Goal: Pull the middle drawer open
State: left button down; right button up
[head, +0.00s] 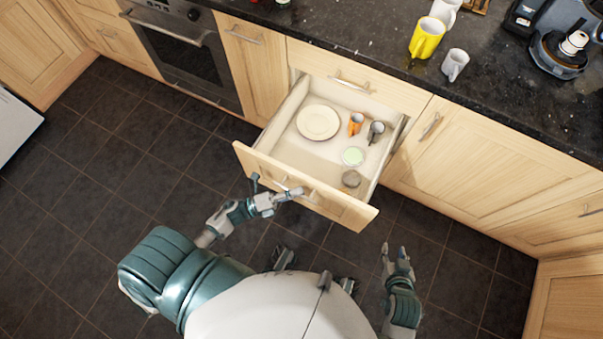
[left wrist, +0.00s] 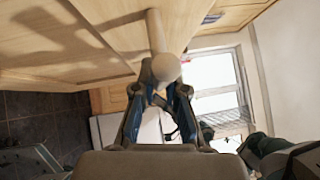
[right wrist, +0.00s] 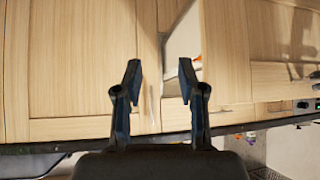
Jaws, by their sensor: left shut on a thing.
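The middle drawer (head: 350,210) is pulled out from the wooden cabinet, its inside showing in the head view. My left gripper (head: 273,190) is at the handle on the drawer front. In the left wrist view the handle (left wrist: 156,35) runs between the fingers of the left gripper (left wrist: 160,92), which is shut on it. My right gripper (head: 394,250) is open and empty, apart from the drawer; its spread fingers show in the right wrist view (right wrist: 160,70).
A shallow closed drawer (head: 345,78) sits above the open one. On the dark counter stand a yellow cup (head: 426,38), a grey cup (head: 455,65) and a black appliance (head: 560,45). An oven (head: 185,45) is at left. The tiled floor (head: 110,150) at left is clear.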

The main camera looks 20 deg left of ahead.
pick_arm(q)
jog(key=shift+s+f, duration=0.15)
jog(key=shift+s, duration=0.55)
jog(key=shift+s+f, duration=0.15)
jog(key=shift+s, duration=0.55)
jog(key=c, duration=1.2)
grip_release()
jog(key=shift+w, duration=0.1)
jog(key=shift+w+r, duration=0.1)
jog(key=v, duration=1.2)
